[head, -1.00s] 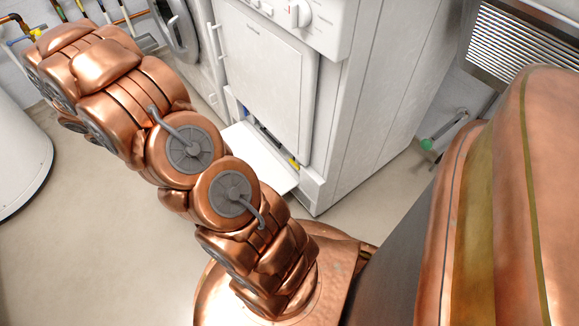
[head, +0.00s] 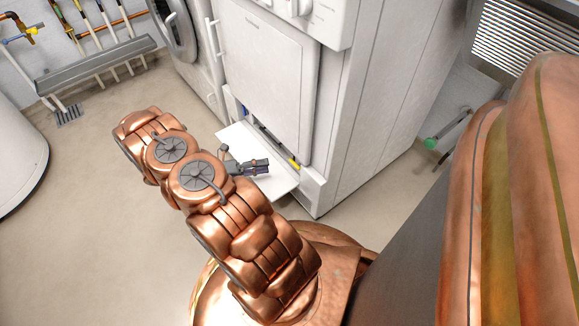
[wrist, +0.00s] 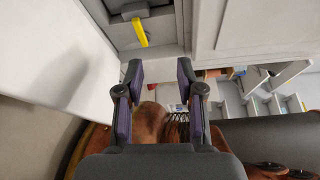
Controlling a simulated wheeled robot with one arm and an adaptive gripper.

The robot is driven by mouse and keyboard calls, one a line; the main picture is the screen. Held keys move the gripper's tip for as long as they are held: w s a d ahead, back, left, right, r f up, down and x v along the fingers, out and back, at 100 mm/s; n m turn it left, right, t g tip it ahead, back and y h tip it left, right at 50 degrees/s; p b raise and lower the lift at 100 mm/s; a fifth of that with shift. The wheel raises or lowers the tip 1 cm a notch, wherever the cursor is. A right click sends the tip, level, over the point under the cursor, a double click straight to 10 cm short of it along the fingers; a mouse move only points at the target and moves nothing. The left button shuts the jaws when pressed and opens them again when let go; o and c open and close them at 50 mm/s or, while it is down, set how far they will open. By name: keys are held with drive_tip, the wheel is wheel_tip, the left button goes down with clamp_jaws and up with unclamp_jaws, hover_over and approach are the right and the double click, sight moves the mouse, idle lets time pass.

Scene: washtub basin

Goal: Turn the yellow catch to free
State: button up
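The yellow catch (head: 294,162) is a small bright bar in the low opening at the base of the white machine, near the right end of that opening. In the wrist view the yellow catch (wrist: 140,32) shows as a slightly tilted bar in a grey recess, beyond my left fingertip. My gripper (head: 266,167) is above the lowered white flap (head: 283,187), just left of the catch and apart from it. In the wrist view my gripper (wrist: 159,72) has its two fingers spread with nothing between them.
The white machine (head: 265,70) rises above the opening. In the wrist view the flap (wrist: 60,50) fills the upper left, close to my gripper. A green-capped pipe (head: 430,143) is at the right.

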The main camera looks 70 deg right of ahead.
sight(293, 164)
drive_tip(key=f, duration=0.1)
drive_tip(key=d+f+n, duration=0.1)
drive_tip(key=s+f, duration=0.1)
drive_tip(key=shift+s+d+f+n+h, duration=0.1)
drive_tip(key=shift+d+f+n+h, duration=0.05)
drive_tip(key=shift+n+h, duration=0.2)
drive_tip(key=shift+s+d+f+b, duration=0.2)
drive_tip(key=shift+s+b, duration=0.05)
drive_tip(key=shift+b, duration=0.05)
drive_tip(key=b+x, duration=0.3)
drive_tip(key=x, duration=0.4)
drive_tip(key=shift+s+d+r, duration=0.1)
drive_tip(key=shift+s, duration=0.05)
drive_tip(key=shift+c, duration=0.4)
clamp_jaws()
drive_tip(key=shift+s+d, duration=0.1)
drive_tip(key=shift+d, duration=0.05)
drive_tip(key=shift+r+p, duration=0.15)
drive_tip(key=shift+p, duration=0.15)
